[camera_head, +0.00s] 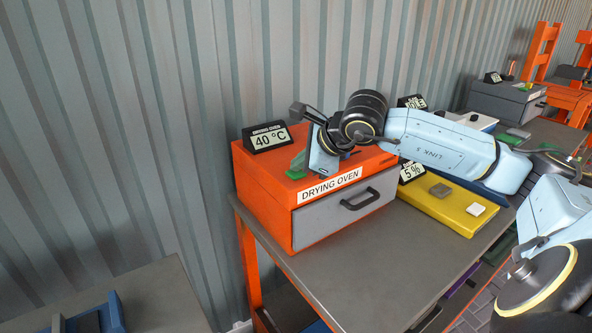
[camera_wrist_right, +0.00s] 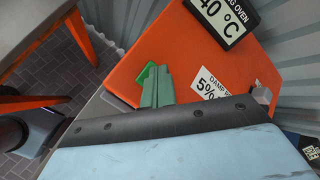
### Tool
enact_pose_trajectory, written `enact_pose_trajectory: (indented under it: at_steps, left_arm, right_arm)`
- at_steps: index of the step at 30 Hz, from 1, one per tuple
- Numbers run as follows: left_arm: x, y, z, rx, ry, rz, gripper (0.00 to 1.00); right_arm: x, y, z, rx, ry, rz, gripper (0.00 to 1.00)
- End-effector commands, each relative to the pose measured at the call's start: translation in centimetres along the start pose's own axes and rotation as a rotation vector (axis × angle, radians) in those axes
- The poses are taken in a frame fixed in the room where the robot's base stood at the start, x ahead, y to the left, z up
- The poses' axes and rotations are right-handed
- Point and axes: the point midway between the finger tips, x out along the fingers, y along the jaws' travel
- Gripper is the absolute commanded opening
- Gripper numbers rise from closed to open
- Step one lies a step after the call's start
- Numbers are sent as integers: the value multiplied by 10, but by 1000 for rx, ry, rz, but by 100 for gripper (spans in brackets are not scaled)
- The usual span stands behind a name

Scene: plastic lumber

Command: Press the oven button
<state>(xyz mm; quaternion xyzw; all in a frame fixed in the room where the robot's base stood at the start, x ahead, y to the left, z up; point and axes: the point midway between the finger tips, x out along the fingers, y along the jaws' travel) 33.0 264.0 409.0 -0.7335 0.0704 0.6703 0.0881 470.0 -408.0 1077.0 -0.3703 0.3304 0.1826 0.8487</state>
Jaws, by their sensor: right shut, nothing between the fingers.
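The drying oven (camera_head: 262,200) is an orange box with a grey drawer front and a black handle, standing on a grey table. A bright green button (camera_head: 296,174) lies on its top near the left edge; it also shows in the right wrist view (camera_wrist_right: 147,72). My right gripper (camera_head: 299,160) reaches down over the oven top from the right. Its green fingers (camera_wrist_right: 161,90) are together and empty, with their tips at the button. I cannot tell whether they touch it. My left gripper is not in view.
A "40 °C" display (camera_head: 268,138) stands on the oven's back left. A yellow scale-like box (camera_head: 447,207) with small blocks sits right of the oven. The table front (camera_head: 365,270) is clear. A corrugated wall (camera_head: 120,120) rises behind. Another bench is at lower left.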

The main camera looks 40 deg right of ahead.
Motion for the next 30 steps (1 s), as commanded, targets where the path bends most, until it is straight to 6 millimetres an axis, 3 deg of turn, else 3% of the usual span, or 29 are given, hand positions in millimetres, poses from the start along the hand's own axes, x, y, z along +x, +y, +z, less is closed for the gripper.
enact_pose_trajectory:
  at_steps: [23, 30]
  left_arm:
    - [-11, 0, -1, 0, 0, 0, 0]
    - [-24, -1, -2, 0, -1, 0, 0]
  right_arm:
    - [-13, -10, 10, 0, 1, 1, 0]
    - [-27, -20, 20, 1, 0, 0, 0]
